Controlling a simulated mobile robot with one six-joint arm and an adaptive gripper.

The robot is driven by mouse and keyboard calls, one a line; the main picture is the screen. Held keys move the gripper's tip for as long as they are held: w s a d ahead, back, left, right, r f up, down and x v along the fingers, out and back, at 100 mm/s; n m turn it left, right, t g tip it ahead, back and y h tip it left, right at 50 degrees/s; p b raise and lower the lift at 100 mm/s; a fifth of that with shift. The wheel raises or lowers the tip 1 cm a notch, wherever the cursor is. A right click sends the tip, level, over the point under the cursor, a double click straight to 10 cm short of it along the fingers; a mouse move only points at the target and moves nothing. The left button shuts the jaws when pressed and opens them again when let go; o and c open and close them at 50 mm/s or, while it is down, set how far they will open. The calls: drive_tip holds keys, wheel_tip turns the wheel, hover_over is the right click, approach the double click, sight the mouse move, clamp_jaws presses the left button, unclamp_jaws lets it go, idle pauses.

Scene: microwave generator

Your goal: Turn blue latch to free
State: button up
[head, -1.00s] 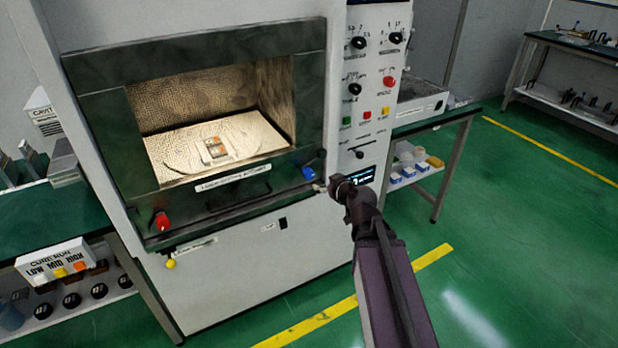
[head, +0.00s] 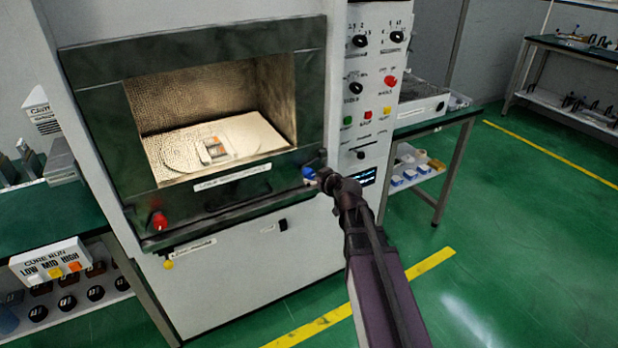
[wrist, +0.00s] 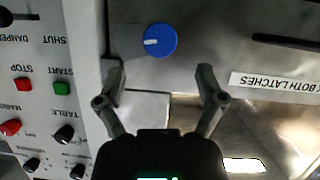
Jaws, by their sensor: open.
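The blue latch (head: 309,173) is a round knob at the lower right of the microwave's door frame. In the wrist view the blue latch (wrist: 160,41) shows whole, with a short white mark pointing left. My gripper (wrist: 162,68) is open and empty. Its two fingers stand apart below the knob in the wrist picture, one to each side, and do not appear to touch it. In the head view my gripper (head: 324,176) is right at the blue latch and covers part of it.
A red knob (head: 159,221) sits at the frame's lower left. A black handle (head: 232,198) lies between the knobs. The control panel (head: 372,100) with dials and buttons stands to the right. A side table (head: 440,114) is further right; the green floor in front is open.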

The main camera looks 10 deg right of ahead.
sight(311, 173)
drive_tip(key=b+x, duration=0.2)
drive_tip(key=x, duration=0.4)
drive_tip(key=shift+w+f, duration=0.2)
drive_tip(key=shift+w, duration=0.1)
drive_tip(key=shift+r, duration=0.1)
drive_tip(key=c, duration=1.2)
